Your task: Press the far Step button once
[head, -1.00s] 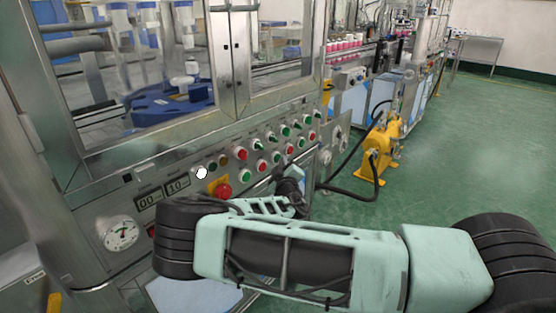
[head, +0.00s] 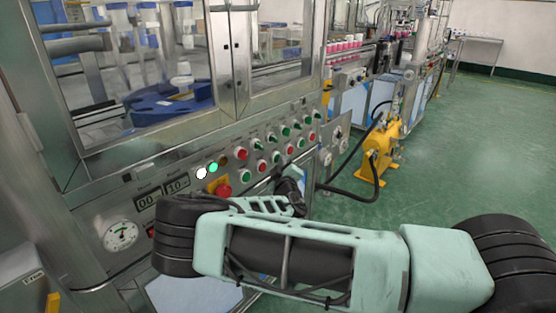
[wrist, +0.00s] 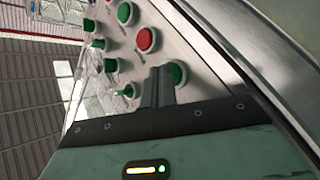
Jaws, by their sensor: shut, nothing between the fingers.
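The control panel (head: 228,163) carries two rows of red and green buttons and switches. Its labels are too small to read, so I cannot tell by name which is the far Step button. In the wrist view my gripper (wrist: 159,82) is shut and empty, its fingertips right beside a green button (wrist: 178,72) that they partly cover. I cannot tell whether they touch it. A red button (wrist: 147,38) and another green button (wrist: 124,12) lie beyond in the same row. In the head view my gripper's dark wrist part (head: 290,188) is in front of the panel's lower right; the fingertips are not clear.
A lit green lamp (head: 213,168) sits beside a white lamp (head: 202,174). A red emergency-stop knob (head: 222,188) and a gauge (head: 120,235) are on the left. A yellow pump (head: 378,152) with a black hose stands right. The green floor beyond is clear.

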